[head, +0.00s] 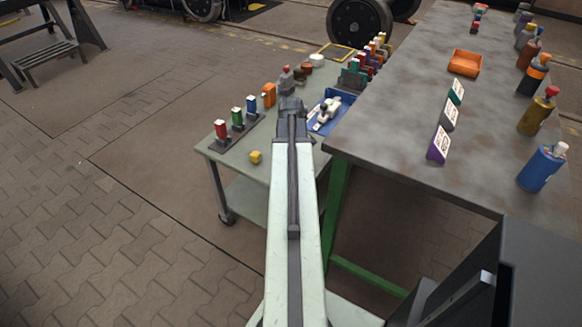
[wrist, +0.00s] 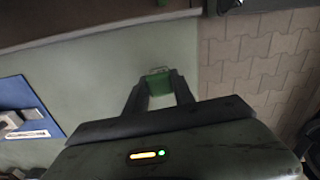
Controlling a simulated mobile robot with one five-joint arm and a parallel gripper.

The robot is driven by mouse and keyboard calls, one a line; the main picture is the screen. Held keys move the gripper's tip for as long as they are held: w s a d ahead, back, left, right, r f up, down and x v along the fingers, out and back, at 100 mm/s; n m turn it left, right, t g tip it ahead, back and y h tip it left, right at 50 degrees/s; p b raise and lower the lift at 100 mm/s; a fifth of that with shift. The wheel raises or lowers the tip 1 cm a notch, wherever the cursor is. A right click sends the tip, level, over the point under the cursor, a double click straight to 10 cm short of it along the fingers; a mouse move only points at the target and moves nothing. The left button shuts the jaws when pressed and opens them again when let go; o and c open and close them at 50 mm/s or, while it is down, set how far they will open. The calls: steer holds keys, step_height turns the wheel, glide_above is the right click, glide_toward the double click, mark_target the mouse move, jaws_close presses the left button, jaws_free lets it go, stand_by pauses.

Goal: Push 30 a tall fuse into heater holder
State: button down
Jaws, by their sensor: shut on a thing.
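My gripper (wrist: 159,90) is shut on a small green block, which looks like the green fuse (wrist: 160,82), above the pale green cart top. In the head view my gripper (head: 291,104) is over the cart, and its fingertips and the fuse are hidden. Red (head: 221,129), green (head: 237,117) and blue (head: 251,106) fuse-like blocks stand upright in dark holders on the cart's left part. I cannot read any label, so I cannot tell which is the heater holder.
A blue tray (head: 343,110) with pale items is right of my gripper. A rack of coloured fuses (head: 360,75) stands behind it. The grey table (head: 400,130) is on the right.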

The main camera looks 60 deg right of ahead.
step_height(320, 180, up, 8)
steer(key=p, duration=0.7)
steer(key=shift+r, duration=0.2)
steer(key=shift+f, duration=0.1)
